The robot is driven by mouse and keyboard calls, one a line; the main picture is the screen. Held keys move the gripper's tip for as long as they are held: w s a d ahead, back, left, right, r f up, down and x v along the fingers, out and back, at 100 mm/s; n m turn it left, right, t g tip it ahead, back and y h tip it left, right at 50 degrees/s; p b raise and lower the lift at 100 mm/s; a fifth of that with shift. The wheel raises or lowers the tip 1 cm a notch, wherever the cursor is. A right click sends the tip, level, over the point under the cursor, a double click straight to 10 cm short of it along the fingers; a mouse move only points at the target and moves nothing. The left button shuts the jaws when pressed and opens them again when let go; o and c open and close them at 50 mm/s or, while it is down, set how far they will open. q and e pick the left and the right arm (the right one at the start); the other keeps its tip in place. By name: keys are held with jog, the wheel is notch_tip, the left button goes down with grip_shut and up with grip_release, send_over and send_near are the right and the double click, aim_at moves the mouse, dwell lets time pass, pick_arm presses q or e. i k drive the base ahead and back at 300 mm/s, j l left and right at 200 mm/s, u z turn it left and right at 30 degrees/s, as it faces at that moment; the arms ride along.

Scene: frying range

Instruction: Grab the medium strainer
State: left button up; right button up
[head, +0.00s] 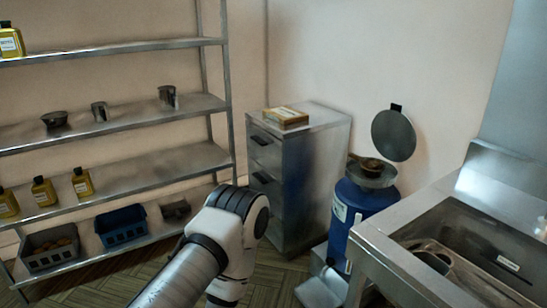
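I cannot tell for sure which thing is the medium strainer. A round, dark pan-like thing with a short handle (370,164) sits on top of the blue drum (372,203) right of centre. A dark rounded vessel (430,261) lies in the metal basin at the right; its kind is unclear. Three small metal vessels stand on the middle shelf at the left: a bowl-like one (54,120), a cup-like one (100,111) and another (167,96). A white and grey arm of mine crosses the lower middle. Neither gripper shows in the head view.
A metal shelf rack (130,115) fills the left, with yellow bottles (43,191), a blue crate (122,226) and a dark crate (50,249). A grey drawer cabinet (310,165) bears a yellow box (286,117). The metal basin (400,224) stands at the right. Patterned floor shows between.

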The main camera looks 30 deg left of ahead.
aim_at(370, 168)
jog(key=i+j+u, duration=0.25)
jog(key=u, duration=0.15)
jog(key=i+j+u, duration=0.2)
jog(key=u, duration=0.2)
jog(key=i+j+u, duration=0.1)
jog(key=i+u, duration=0.55)
jog(key=u, duration=0.2)
jog(key=i+j+z, duration=0.1)
jog(key=i+z, duration=0.25)
jog(key=i+j+z, duration=0.15)
jog(key=z, duration=0.2)
jog(key=i+j+z, duration=0.35)
jog(key=i+l, duration=0.05)
jog(key=l, duration=0.05)
